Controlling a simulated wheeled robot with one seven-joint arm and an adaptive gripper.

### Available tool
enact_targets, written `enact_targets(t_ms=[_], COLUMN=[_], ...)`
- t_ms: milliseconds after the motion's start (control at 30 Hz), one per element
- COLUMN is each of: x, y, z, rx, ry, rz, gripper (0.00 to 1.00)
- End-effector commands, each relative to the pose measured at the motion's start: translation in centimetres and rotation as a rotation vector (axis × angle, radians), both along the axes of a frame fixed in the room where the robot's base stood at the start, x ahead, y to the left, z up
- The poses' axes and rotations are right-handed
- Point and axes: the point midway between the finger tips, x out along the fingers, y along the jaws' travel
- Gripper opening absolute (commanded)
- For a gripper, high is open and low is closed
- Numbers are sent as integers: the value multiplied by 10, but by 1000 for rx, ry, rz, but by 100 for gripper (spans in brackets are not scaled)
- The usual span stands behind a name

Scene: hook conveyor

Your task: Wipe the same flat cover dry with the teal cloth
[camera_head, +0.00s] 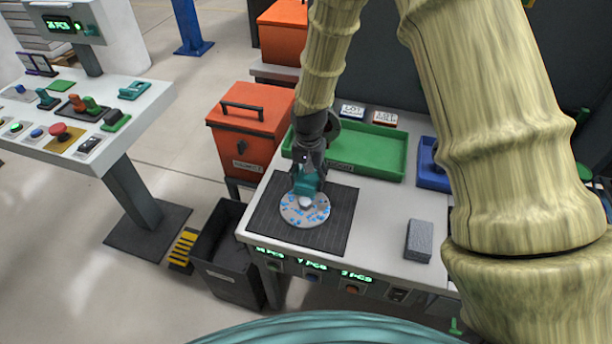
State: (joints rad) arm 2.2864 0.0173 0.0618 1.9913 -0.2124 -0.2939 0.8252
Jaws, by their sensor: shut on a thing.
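The flat cover (294,214) is a round, light grey disc with blue wet-looking specks. It lies on a dark ribbed mat (327,236) on the white bench. My gripper (305,185) points down over the far part of the disc and is shut on the teal cloth (306,181). The cloth is bunched under the fingers, at or just above the cover; I cannot tell if it touches. A small pale knob (305,202) shows near the disc's middle. The gripper and cloth hide the disc's far edge.
A green tray (375,151) stands behind the mat, with a blue bin (432,178) to its right. A grey block (419,240) lies on the bench at right. An orange lidded box (244,135) stands at left, and a dark open bin (226,246) stands on the floor.

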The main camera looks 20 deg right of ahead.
Motion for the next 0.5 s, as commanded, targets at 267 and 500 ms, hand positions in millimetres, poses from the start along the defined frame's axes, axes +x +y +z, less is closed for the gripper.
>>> enact_targets(t_ms=[267, 500], x=[-7, -10], y=[-11, -16], z=[2, 1], rx=[1, 0], ry=[-1, 0], rz=[0, -1], gripper=[38, 38])
